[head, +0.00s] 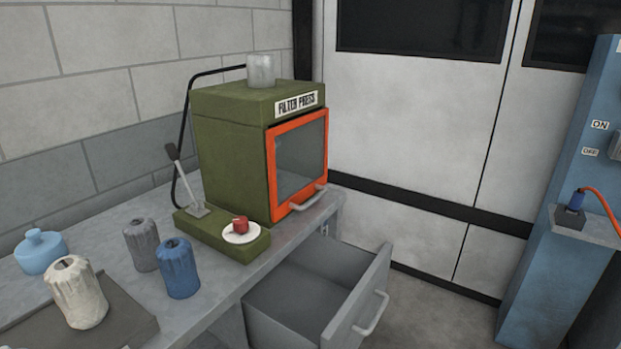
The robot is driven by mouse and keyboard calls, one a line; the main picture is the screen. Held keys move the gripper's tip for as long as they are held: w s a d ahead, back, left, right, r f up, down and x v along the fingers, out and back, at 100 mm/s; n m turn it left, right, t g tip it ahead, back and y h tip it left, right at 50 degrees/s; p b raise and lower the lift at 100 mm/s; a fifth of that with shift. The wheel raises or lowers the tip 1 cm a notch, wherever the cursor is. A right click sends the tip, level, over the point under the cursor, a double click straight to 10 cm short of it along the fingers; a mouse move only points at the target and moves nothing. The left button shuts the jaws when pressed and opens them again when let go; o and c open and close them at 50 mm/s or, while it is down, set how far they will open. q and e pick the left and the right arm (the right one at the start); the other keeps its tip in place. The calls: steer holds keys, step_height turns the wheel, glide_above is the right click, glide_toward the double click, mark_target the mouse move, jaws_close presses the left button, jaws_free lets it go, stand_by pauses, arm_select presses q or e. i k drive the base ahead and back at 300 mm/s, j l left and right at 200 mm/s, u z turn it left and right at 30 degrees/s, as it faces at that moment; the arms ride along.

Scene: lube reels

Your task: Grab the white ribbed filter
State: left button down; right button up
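The white ribbed filter (77,292) stands upright, leaning slightly in the picture, on a dark flat tray or mat (127,325) at the lower left of the head view. It is off-white with vertical ribs and a dark hole in its top. A blue ribbed filter (177,269) and a grey ribbed filter (141,244) stand to its right on the grey bench. Neither of my grippers shows in the head view.
A green filter press (232,150) with an orange-framed door stands behind, with a lever (184,178) and red button (240,225). A light blue jar (41,251) is at the left. An open drawer (375,300) juts from the bench. A blue cabinet (560,270) stands right.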

mark_target(85, 313)
steer(key=u, duration=1.25)
